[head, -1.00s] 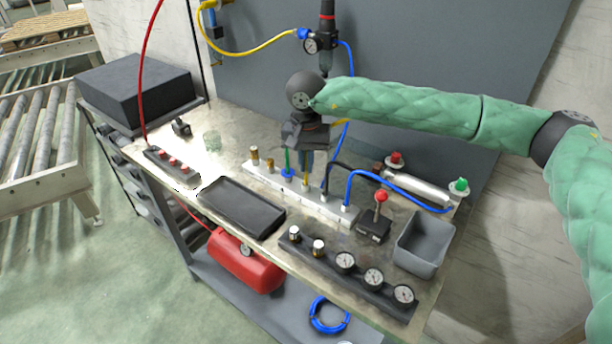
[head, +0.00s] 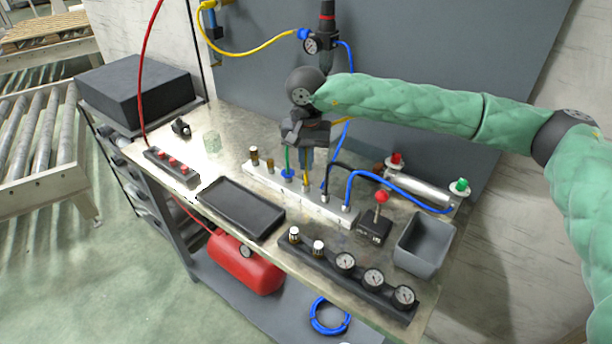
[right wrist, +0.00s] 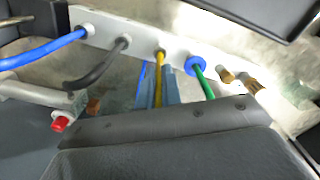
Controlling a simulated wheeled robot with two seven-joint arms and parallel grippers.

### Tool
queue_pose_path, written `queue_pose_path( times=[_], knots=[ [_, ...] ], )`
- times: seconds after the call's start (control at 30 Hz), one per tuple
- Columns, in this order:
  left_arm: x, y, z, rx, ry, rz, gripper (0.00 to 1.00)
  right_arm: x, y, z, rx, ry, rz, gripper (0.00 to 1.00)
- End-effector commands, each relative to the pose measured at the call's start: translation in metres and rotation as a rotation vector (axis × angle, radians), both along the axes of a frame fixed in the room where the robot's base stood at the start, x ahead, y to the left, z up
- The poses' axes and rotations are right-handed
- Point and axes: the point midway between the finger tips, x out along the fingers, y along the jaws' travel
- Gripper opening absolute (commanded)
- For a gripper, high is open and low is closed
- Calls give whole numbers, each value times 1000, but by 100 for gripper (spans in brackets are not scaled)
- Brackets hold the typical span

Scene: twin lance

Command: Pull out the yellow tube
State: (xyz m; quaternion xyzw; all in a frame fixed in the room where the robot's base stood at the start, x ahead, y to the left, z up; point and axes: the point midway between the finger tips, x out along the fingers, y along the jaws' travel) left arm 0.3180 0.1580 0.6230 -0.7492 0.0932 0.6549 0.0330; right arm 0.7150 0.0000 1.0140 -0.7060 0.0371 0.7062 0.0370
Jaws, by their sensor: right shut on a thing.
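The yellow tube (head: 306,182) stands in a fitting of the white manifold block (head: 264,181) on the bench, between the green tube (head: 287,160) and the black tube (head: 326,180). My right gripper (head: 306,164) comes down from above and is shut on the yellow tube. In the right wrist view the blue-grey fingers (right wrist: 161,92) lie on both sides of the yellow tube (right wrist: 159,62), whose lower end still meets the block (right wrist: 142,36). The tube inside the gripper is mostly hidden. My left gripper is not in view.
The green tube (right wrist: 201,76) with its blue collar, the black tube (right wrist: 103,66) and the blue tube (right wrist: 45,49) are close beside the fingers. A black tray (head: 240,208), a lever box (head: 374,229), a gauge strip (head: 330,265) and a grey bin (head: 424,246) stand nearby.

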Motion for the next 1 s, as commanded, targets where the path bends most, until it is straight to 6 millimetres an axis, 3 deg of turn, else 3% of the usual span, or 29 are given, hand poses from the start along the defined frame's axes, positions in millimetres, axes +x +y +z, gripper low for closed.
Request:
queue_pose_path(
  times=[1.0],
  knots=[
    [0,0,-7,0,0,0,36,0,0,34,1,0,0,0]
  ],
)
